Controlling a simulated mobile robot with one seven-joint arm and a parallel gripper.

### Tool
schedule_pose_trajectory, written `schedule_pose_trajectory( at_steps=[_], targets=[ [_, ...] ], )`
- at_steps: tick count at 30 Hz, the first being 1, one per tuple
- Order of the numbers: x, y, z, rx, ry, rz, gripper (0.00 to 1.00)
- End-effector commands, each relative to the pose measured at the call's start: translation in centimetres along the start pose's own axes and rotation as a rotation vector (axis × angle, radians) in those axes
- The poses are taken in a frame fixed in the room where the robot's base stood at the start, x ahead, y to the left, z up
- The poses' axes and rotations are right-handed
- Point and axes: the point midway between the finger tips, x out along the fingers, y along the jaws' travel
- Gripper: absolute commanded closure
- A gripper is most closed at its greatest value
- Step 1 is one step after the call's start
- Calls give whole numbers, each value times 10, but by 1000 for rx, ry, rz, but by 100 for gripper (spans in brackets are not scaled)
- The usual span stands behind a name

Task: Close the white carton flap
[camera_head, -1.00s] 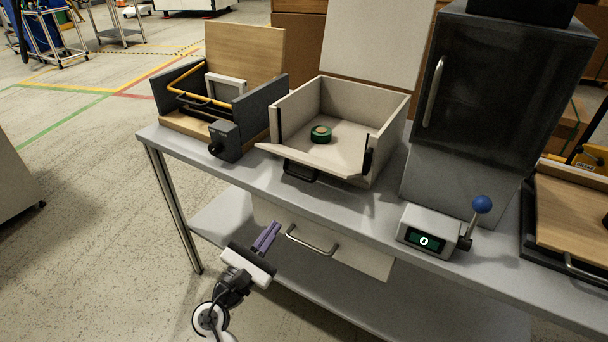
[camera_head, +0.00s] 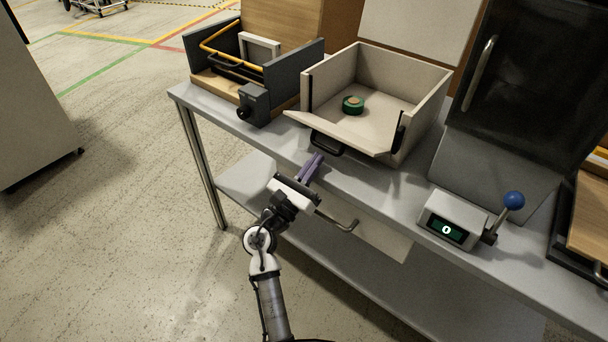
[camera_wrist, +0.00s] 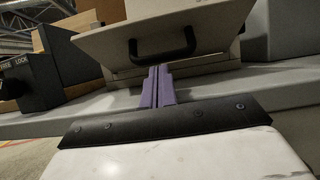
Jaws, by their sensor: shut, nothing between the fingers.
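The white carton (camera_head: 428,108) stands on the grey bench, open toward me. Its front flap (camera_head: 340,130) hangs outward, tilted down, with a black handle (camera_head: 326,145) at its lower edge. A green roll (camera_head: 353,104) lies inside the carton. In the wrist view the flap (camera_wrist: 118,38) and its black handle (camera_wrist: 162,47) are ahead of my fingers. My gripper (camera_head: 313,163) has purple fingers, held together and empty, in front of the bench edge and just below the handle. In the wrist view the gripper (camera_wrist: 158,78) points at the handle, seemingly apart from it.
A dark-sided box with a yellow bar (camera_head: 222,50) stands left of the carton. A control box with a blue-knobbed lever (camera_head: 455,222) and a dark-doored cabinet (camera_head: 515,65) stand right. A drawer handle (camera_head: 338,221) is under the bench, close to my wrist.

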Motion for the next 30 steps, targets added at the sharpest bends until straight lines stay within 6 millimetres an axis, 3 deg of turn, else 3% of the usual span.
schedule_pose_trajectory(
  at_steps=[30],
  targets=[
    [9,0,9,2,69,1,100]
  ],
)
